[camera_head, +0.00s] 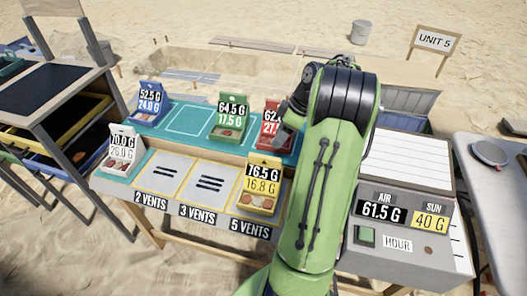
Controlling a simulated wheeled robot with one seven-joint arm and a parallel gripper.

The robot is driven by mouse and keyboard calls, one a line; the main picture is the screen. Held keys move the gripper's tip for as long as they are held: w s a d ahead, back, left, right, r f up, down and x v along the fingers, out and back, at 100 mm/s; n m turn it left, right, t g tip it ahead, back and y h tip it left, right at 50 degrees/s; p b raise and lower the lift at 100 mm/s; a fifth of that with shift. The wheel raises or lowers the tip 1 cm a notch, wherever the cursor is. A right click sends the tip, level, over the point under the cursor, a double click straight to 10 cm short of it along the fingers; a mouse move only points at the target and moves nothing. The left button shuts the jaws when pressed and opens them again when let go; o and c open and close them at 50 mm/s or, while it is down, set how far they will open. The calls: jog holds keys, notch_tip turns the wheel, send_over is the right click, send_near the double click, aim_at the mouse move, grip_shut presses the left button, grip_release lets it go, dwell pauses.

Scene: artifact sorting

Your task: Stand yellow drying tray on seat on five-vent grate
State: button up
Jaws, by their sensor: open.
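The yellow drying tray (263,203) stands upright at the front right of the bench, in the place above the "5 VENTS" label (249,229). Its card reads 76.5 G over 16.8 G, and small round pieces lie in it. The tray covers most of the five-vent grate, so I cannot tell how exactly it sits on its seat. My gripper (284,137) is open, partly hidden by my arm, behind and to the right of the yellow tray and apart from it. It is close to the red tray (269,134); I cannot tell whether they touch.
The two-vent grate (166,172) and three-vent grate (208,185) are bare. Blue (148,115) and green (229,133) trays stand on the teal back strip.

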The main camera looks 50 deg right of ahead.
jog(key=w+a+r+m+h, duration=0.1)
jog(key=a+r, duration=0.4)
jog(key=a, duration=0.5)
jog(key=a+r+m+h, duration=0.1)
jog(key=a+r, duration=0.4)
jog(key=a, duration=0.5)
jog(key=s+a+m+t, duration=0.1)
jog(key=s+a+m, duration=0.2)
jog(key=s+a, duration=0.9)
jog(key=shift+s+f+t+h, duration=0.15)
jog(key=shift+s+t+h, duration=0.2)
jog(key=shift+s, duration=0.65)
